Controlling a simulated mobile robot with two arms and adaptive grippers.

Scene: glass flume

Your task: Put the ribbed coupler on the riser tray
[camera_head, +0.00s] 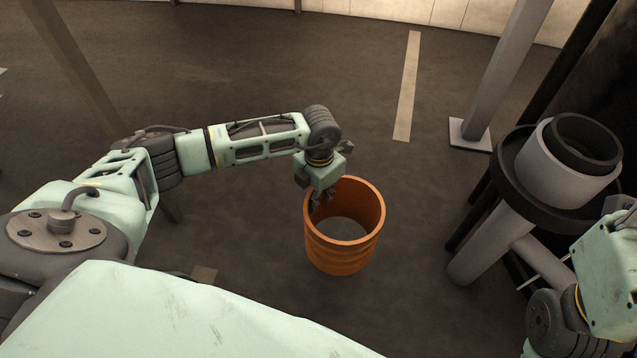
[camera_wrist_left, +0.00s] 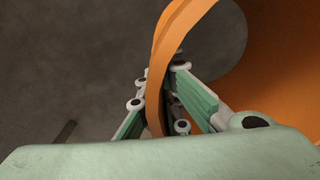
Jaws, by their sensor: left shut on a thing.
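The ribbed coupler (camera_head: 342,250) is a wide orange open ring with ribbed sides, in the middle of the head view. My left gripper (camera_head: 322,197) is shut on its far left rim, one finger inside the wall and one outside. The left wrist view shows the orange wall (camera_wrist_left: 158,75) between the two fingers (camera_wrist_left: 162,112). The coupler seems to hang above the floor, roughly upright. The riser tray (camera_head: 503,203) is a dark round dish on a grey post at the right. My right gripper's body (camera_head: 608,268) shows at the right edge; its fingers are out of frame.
A pale grey ring (camera_head: 540,178) with a black ring (camera_head: 585,140) in it takes up much of the riser tray. A grey pole (camera_head: 500,75) on a square foot stands behind. Open dark floor (camera_head: 420,220) lies between coupler and tray.

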